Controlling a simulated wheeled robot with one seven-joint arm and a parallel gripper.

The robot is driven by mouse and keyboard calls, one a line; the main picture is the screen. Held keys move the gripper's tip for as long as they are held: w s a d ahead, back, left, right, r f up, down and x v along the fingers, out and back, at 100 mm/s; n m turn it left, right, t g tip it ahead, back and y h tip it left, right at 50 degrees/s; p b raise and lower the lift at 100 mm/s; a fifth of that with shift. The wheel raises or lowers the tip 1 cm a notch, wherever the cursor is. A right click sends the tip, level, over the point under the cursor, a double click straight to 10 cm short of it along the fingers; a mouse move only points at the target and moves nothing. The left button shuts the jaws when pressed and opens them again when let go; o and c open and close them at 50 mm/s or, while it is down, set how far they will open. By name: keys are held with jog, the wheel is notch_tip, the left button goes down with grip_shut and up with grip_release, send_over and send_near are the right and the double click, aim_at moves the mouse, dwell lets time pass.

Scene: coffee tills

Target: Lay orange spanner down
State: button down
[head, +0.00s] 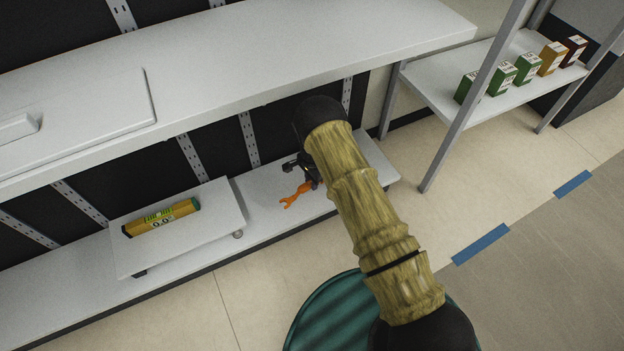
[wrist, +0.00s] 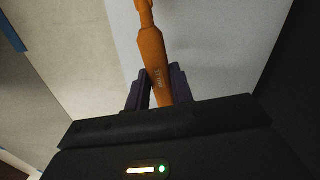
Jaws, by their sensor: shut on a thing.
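The orange spanner (head: 297,194) is at my gripper in the head view, over the lower grey shelf (head: 262,200). Its open-jaw end points to the lower left. In the wrist view the spanner (wrist: 157,62) runs up from between the two dark fingers (wrist: 160,92), and my gripper is shut on its handle. My gripper (head: 308,178) shows only partly in the head view, behind my arm. I cannot tell whether the spanner touches the shelf.
A scale-like platform (head: 215,215) bears a yellow and green cylinder (head: 160,217) left of my gripper. An upper shelf (head: 260,60) overhangs behind. Several small boxes (head: 527,68) stand on a side rack at right. Bare shelf lies between platform and gripper.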

notch_tip(320, 180, down, 2)
jog(key=shift+w+b, duration=0.15)
jog(key=shift+b, duration=0.35)
jog(key=shift+s+a+f+b, duration=0.1)
jog(key=shift+s+f+b, duration=0.1)
jog(key=shift+f+b, duration=0.75)
jog(key=shift+w+f, duration=0.1)
jog(key=shift+f, duration=0.35)
jog(key=shift+d, duration=0.2)
jog(key=shift+a, duration=0.1)
jog(key=shift+f, duration=0.3)
jog(key=c, duration=1.1)
grip_release()
jog(key=shift+c, duration=0.2)
jog(key=shift+o, duration=0.4)
